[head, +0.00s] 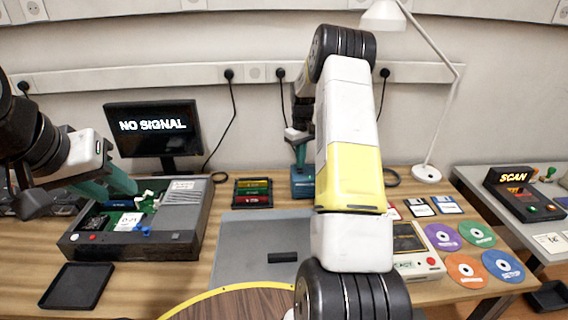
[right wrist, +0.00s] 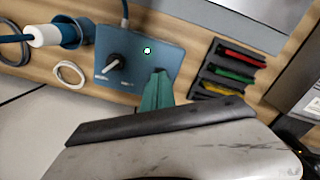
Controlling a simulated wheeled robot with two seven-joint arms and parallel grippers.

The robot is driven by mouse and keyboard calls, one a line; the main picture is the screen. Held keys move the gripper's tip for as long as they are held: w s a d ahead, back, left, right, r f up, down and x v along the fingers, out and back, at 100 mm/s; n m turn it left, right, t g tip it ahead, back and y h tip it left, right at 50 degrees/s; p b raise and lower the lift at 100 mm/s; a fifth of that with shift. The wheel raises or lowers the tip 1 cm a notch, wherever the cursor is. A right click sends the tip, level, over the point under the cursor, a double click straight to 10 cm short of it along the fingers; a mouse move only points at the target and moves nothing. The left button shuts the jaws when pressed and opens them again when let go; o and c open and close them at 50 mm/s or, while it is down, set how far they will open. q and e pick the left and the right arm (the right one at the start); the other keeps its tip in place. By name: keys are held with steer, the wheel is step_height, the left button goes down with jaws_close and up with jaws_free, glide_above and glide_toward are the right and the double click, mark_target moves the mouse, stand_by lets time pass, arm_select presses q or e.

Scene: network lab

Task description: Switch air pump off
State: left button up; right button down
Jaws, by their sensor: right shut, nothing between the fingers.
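The air pump is a blue box (head: 303,185) at the back of the table in the head view, partly behind my right arm. The right wrist view shows its blue face (right wrist: 138,75) with a black knob (right wrist: 114,64) bearing a pale pointer and a lit green lamp (right wrist: 147,50). My right gripper (right wrist: 158,80) is shut and empty, its teal fingertips at the pump's face, right of the knob; I cannot tell if they touch it. In the head view it (head: 299,150) is just above the pump. My left gripper (head: 122,190) appears open over an opened case.
The opened grey case (head: 175,246) with a green board stands left. A monitor (head: 155,128) reads "NO SIGNAL". A tray of coloured cartridges (head: 253,193) is left of the pump. Discs (head: 465,270) and a lamp (head: 427,173) are right. A white plug (right wrist: 45,35) and cable are beside the pump.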

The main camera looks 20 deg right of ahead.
steer(key=shift+f, duration=1.15)
stand_by(1.0)
steer(key=shift+r, duration=3.55)
step_height(320, 180, up, 11)
steer(key=t, duration=0.2)
glide_above(300, 171)
steer(key=s+a, duration=0.5)
steer(key=s+a+r+m+t, duration=0.1)
steer(key=s+a+r, duration=0.5)
steer(key=s+r, duration=0.25)
steer(key=s+a+t+y, duration=0.1)
steer(key=s+a, duration=0.2)
steer(key=s, duration=0.7)
steer(key=s+a+m+t+y, duration=0.1)
steer(key=s+a, duration=0.3)
steer(key=s, duration=0.7)
steer(key=shift+a+t, duration=0.15)
steer(key=shift+t, duration=0.45)
